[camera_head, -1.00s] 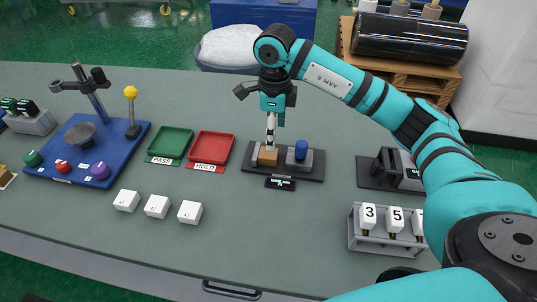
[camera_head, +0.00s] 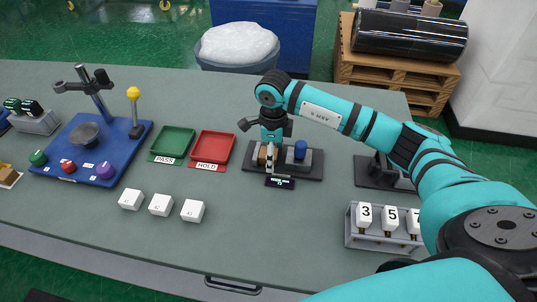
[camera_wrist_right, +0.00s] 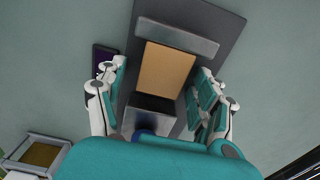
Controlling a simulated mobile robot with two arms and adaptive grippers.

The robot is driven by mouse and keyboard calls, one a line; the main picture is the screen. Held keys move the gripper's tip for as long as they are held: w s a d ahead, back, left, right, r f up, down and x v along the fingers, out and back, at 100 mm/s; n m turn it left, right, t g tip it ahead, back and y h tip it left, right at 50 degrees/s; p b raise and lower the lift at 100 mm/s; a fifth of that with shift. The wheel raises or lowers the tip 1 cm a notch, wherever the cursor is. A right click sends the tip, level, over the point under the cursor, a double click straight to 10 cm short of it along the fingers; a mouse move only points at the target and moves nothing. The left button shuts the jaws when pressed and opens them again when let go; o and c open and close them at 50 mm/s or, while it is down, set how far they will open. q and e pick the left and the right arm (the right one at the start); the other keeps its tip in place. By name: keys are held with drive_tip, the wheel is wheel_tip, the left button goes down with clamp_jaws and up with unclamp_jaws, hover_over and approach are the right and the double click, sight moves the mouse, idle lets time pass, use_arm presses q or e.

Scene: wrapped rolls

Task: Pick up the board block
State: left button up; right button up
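The board block, a tan block (camera_wrist_right: 167,70), sits on a dark base plate (camera_wrist_right: 228,45) between grey holder parts. In the head view the block (camera_head: 262,157) is partly hidden behind my right gripper (camera_head: 270,158). My right gripper comes down over it from above. In the right wrist view the fingers of my right gripper (camera_wrist_right: 160,70) are spread, one on each side of the block, with visible gaps. My left gripper is not in the head view.
A blue cylinder (camera_head: 300,149) stands just right of the block on the same base. A small black display (camera_head: 280,183) lies in front. Red (camera_head: 212,148) and green (camera_head: 173,142) trays are to the left. A rack with numbered white pieces (camera_head: 385,240) stands front right.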

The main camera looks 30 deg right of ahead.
drive_tip(key=c, duration=1.3)
